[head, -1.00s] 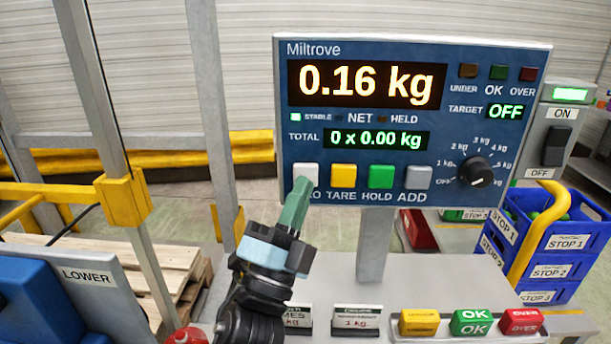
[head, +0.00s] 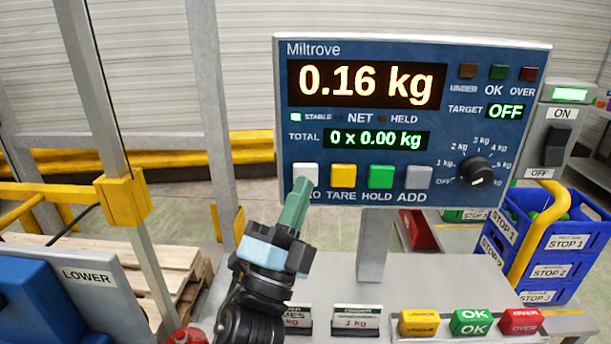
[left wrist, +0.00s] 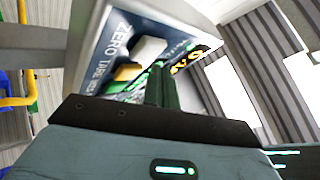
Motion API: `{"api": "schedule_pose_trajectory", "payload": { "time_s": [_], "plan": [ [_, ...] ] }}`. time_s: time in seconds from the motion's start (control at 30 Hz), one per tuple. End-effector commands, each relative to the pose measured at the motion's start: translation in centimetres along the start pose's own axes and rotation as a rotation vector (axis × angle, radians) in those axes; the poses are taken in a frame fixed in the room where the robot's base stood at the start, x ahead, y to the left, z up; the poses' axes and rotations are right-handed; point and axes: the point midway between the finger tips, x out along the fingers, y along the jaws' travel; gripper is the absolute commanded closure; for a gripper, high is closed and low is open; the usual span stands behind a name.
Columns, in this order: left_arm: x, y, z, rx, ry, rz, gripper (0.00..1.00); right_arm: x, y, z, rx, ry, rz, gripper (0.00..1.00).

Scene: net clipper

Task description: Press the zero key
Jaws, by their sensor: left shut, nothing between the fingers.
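The white zero key (head: 306,172) is the leftmost of the row of keys on the blue Miltrove panel (head: 460,125). The panel's display (head: 366,84) reads 0.16 kg, and its STABLE lamp is lit. My left gripper (head: 301,186) is shut and empty, its green fingertips at the lower edge of the zero key, partly covering the ZERO label. I cannot tell whether they touch the key. In the left wrist view the shut fingers (left wrist: 158,72) point at the panel, beside the white key (left wrist: 149,48). My right gripper is not in view.
The yellow TARE key (head: 343,177), green HOLD key (head: 381,177) and grey ADD key (head: 418,177) sit to the right. A range knob (head: 475,172) is further right. OVER, OK and yellow blocks stand on the bench (head: 440,280) below. Blue crates (head: 560,240) are at the right.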

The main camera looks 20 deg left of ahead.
Motion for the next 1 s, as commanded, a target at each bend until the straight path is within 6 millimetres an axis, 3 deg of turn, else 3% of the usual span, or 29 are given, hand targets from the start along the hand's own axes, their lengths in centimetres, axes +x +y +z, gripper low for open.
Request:
{"api": "schedule_pose_trajectory", "payload": {
  "time_s": [1.0],
  "plan": [
    [0.68, 0.51, 0.49, 0.0, 0.0, 0.0, 1.0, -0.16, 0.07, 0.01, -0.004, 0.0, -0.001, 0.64]
  ]
}}
